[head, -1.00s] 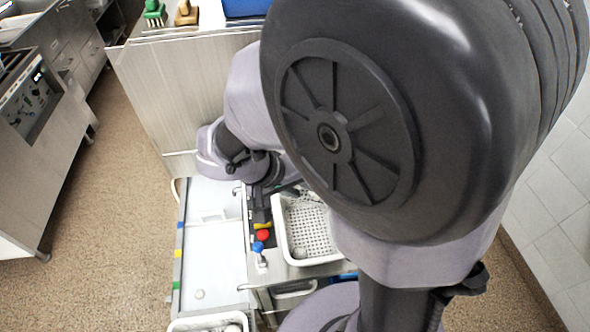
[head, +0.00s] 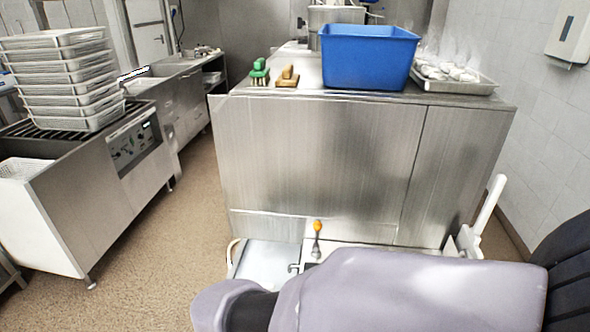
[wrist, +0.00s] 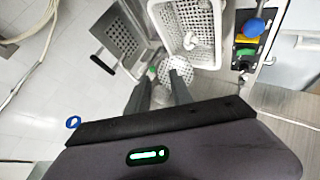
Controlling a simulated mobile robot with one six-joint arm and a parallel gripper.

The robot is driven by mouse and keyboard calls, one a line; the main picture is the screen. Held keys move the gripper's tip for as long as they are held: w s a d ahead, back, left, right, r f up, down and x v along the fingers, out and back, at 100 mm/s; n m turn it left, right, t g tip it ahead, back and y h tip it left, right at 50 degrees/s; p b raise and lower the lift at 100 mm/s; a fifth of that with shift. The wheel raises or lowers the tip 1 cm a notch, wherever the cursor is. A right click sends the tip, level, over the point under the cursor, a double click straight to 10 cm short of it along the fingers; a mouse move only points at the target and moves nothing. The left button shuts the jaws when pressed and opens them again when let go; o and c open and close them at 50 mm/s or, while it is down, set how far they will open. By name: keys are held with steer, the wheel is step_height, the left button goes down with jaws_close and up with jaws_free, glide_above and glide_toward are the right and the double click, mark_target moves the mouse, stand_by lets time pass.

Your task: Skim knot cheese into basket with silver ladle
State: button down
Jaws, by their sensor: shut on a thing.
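My gripper (wrist: 164,82) shows in the wrist view, with its two dark fingers closed on a thin handle. A round, perforated silver ladle head (wrist: 182,68) shows just past the fingertips. The ladle is close below a white perforated basket (wrist: 158,28). A pale lump, possibly a knot cheese (wrist: 190,41), lies at the basket's near end. I cannot tell whether the ladle touches the basket. In the head view my arm covers the lower right, and the gripper, ladle and basket are hidden.
A grey perforated metal container (wrist: 122,38) is left of the basket. In the head view a blue bin (head: 368,58) and a tray (head: 455,82) stand on the steel cabinet. Floor at left is open.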

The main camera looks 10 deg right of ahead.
steer(key=shift+t+h, duration=0.7)
steer(key=shift+h, duration=0.2)
steer(key=s+a+f+b, duration=0.1)
steer(key=a+f+b, duration=0.1)
steer(key=f+b, duration=0.1)
steer(key=s+f+b, duration=0.1)
steer(key=b, duration=0.1)
steer(key=shift+s+a+f, duration=0.15)
steer(key=shift+s+a, duration=0.15)
steer(key=shift+a, duration=0.1)
